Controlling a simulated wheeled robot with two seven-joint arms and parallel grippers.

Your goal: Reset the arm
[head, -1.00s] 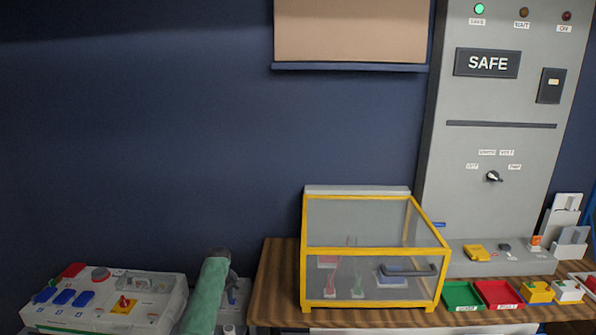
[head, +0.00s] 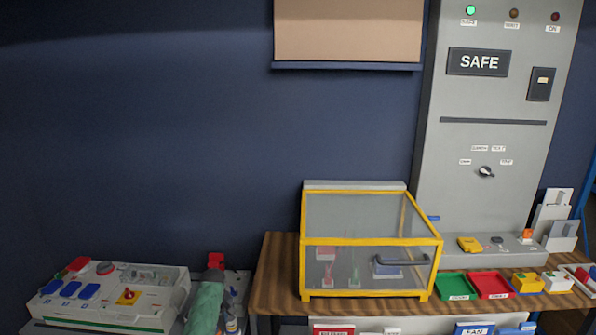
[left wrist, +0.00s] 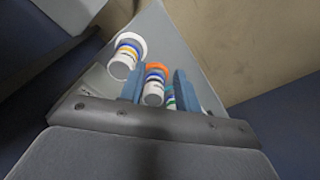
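In the left wrist view my left gripper (left wrist: 157,78) shows two blue fingers standing apart. One banded cylinder (left wrist: 154,88) appears between the fingers, with no clear contact. My right gripper is not in view.
A white console (head: 110,298) with blue buttons stands at the lower left. A yellow-framed clear box (head: 370,241), its lid shut, sits on the wooden bench (head: 272,275). Green (head: 458,286) and red trays (head: 490,285) lie right of it, before a grey panel (head: 480,105) reading SAFE.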

